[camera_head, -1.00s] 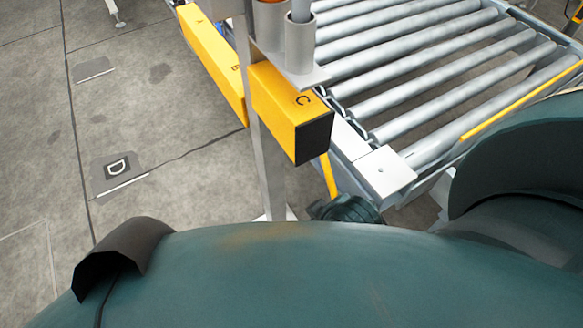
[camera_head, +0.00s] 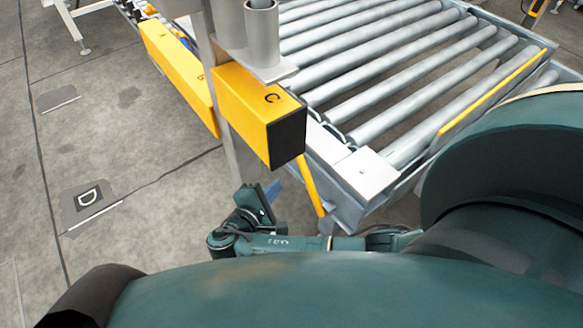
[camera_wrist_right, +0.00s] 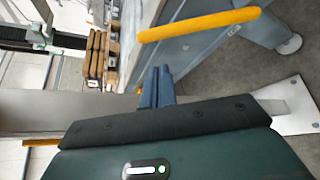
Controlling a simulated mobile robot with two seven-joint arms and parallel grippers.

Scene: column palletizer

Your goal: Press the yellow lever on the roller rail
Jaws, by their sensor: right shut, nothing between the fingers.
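The yellow lever (camera_head: 310,186) is a thin bar slanting down from the near-left corner of the roller rail (camera_head: 366,172), just right of the box marked C. In the right wrist view the yellow lever (camera_wrist_right: 198,25) crosses the upper part with its rounded end at the right. My right gripper (camera_head: 273,190) is left of the lever in the head view, with blue fingers shut and empty. In the wrist view my right fingertips (camera_wrist_right: 157,78) lie below the lever with a visible gap in the picture. My left gripper is not in view.
A yellow box marked C (camera_head: 240,100) is on a grey post (camera_head: 201,70) close above my right gripper. A grey tube holder (camera_head: 250,68) stands above the box. Open concrete floor (camera_head: 110,130) lies to the left. Brown stacked items (camera_wrist_right: 96,55) show in the wrist view.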

